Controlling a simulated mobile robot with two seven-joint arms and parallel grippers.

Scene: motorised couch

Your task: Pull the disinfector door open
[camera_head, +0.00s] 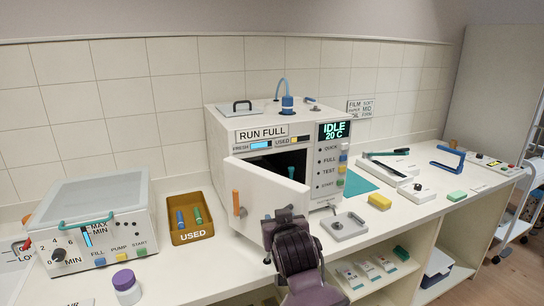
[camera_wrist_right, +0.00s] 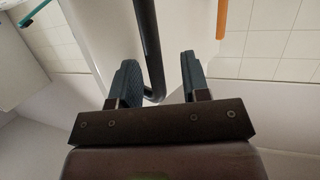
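The disinfector (camera_head: 222,135) is a white box on the counter, with a display reading IDLE 20 C. Its white door (camera_head: 262,187) stands partly open, swung out toward me, with the dark chamber (camera_head: 297,160) showing above it. An orange upright handle (camera_head: 236,203) is on the door's left part; an orange bar also shows in the right wrist view (camera_wrist_right: 221,18). My right gripper (camera_head: 284,214) is in front of the door's lower right part. In the right wrist view its fingers (camera_wrist_right: 160,80) are apart, with a dark curved bar between them; contact is unclear. My left gripper is out of view.
Left of the disinfector are a brown USED tray (camera_head: 192,236) with two tubes and a lidded white bath (camera_head: 95,215). A purple-capped jar (camera_head: 126,287) stands in front. Right are a grey dish (camera_head: 344,226), a yellow sponge (camera_head: 379,202) and a blue-handled device (camera_head: 447,160).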

